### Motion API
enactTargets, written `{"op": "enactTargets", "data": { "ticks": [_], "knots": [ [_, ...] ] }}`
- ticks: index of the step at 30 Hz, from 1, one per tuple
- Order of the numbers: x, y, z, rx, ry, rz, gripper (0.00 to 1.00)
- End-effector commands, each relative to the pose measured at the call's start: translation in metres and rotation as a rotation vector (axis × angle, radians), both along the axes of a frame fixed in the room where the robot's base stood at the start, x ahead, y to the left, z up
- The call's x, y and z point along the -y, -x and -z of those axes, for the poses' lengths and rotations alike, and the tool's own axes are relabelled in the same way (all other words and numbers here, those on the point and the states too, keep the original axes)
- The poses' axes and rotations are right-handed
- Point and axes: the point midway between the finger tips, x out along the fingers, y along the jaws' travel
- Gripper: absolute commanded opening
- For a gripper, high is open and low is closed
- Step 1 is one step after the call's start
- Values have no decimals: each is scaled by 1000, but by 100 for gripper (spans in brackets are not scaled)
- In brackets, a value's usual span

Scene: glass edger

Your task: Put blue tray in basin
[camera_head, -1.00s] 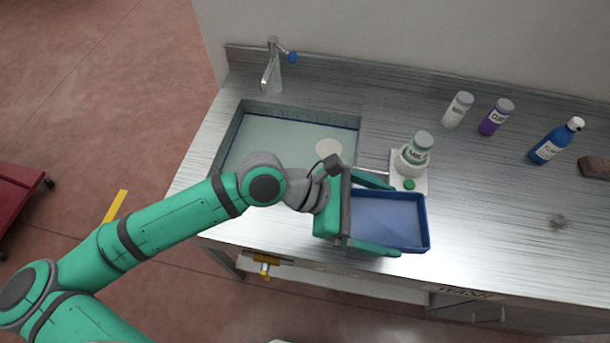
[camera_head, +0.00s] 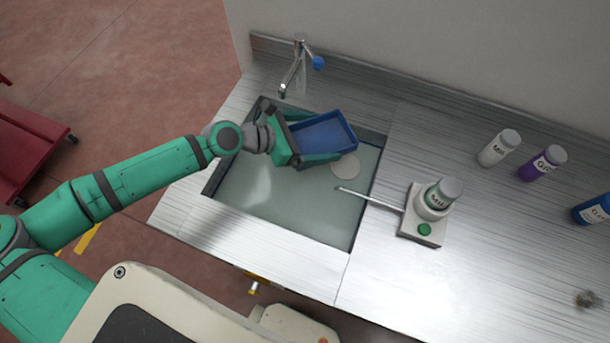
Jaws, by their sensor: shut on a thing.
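The blue tray (camera_head: 322,133) is a shallow rectangular tray. My gripper (camera_head: 318,138) is shut on it, with a green finger along each of two opposite sides. The tray shows over the far part of the basin (camera_head: 290,205), a rectangular sink set in the steel counter. Part of the basin's far edge is hidden behind the tray and gripper. I cannot tell how high the tray is above the basin floor.
A tap (camera_head: 296,68) stands behind the basin. A white device (camera_head: 424,214) with a bottle and a thin rod reaching over the basin stands to the right. A white bottle (camera_head: 499,147) and a purple bottle (camera_head: 542,163) stand farther right. A pale disc (camera_head: 345,167) lies in the basin.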

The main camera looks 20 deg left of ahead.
Motion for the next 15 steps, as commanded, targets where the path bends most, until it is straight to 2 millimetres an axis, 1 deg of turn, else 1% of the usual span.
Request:
{"op": "enactTargets", "data": {
  "ticks": [4, 10, 15],
  "knots": [
    [-3, -1, 18, -3, 3, -8, 53],
    [-2, 0, 54, -5, 2, -8, 53],
    [-2, 0, 74, -4, 3, -6, 53]
  ]
}}
